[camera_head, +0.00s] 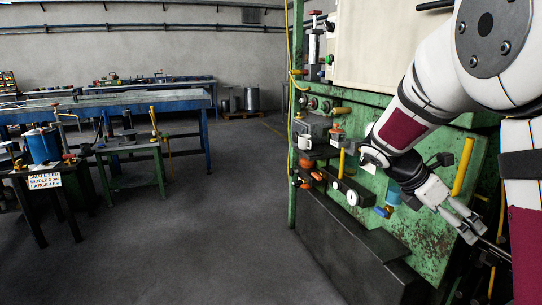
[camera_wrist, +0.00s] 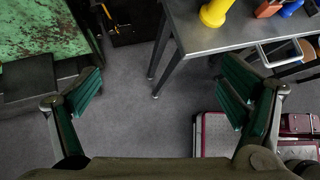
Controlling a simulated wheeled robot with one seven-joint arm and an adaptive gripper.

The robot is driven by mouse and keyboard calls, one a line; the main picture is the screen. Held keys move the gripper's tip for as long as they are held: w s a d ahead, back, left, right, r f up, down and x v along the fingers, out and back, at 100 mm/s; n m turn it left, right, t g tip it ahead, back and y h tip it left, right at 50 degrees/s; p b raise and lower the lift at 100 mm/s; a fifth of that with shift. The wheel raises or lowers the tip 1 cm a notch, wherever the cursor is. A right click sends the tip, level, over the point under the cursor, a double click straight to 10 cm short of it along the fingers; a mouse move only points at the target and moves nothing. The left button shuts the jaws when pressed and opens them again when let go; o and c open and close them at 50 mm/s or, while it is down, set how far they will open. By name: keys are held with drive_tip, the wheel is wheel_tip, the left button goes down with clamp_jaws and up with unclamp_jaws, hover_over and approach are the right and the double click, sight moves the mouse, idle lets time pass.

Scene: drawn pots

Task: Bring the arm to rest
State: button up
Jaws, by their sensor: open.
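My gripper (camera_head: 468,222) is at the lower right in the head view, in front of the green machine (camera_head: 440,240). My arm reaches down to it from the upper right.
In the wrist view, a table (camera_wrist: 215,40) with a yellow object (camera_wrist: 215,12) stands at upper right, red-and-grey cases (camera_wrist: 215,135) below it. The head view shows workbenches (camera_head: 130,103) at left and clear floor (camera_head: 210,220) between them and the machine.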

drive_tip(key=s+a+m+t+y, duration=0.1)
drive_tip(key=s+a+m+y, duration=0.2)
drive_tip(key=s+a+m, duration=0.6)
drive_tip(key=s+a+r+m+y, duration=0.1)
drive_tip(key=s+a+m+y, duration=0.25)
drive_tip(key=s, duration=0.85)
drive_tip(key=s+a+m+t+y, duration=0.1)
drive_tip(key=s+a+m+y, duration=0.2)
drive_tip(key=s+a+m, duration=0.6)
wheel_tip(320, 180, up, 16)
drive_tip(key=s+d+n+t+p, duration=0.1)
drive_tip(key=d+n+t+p, duration=0.1)
drive_tip(key=p, duration=1.2)
drive_tip(key=shift+s+d+t+p, duration=0.15)
drive_tip(key=shift+t+p, duration=0.25)
drive_tip(key=shift+t, duration=0.1)
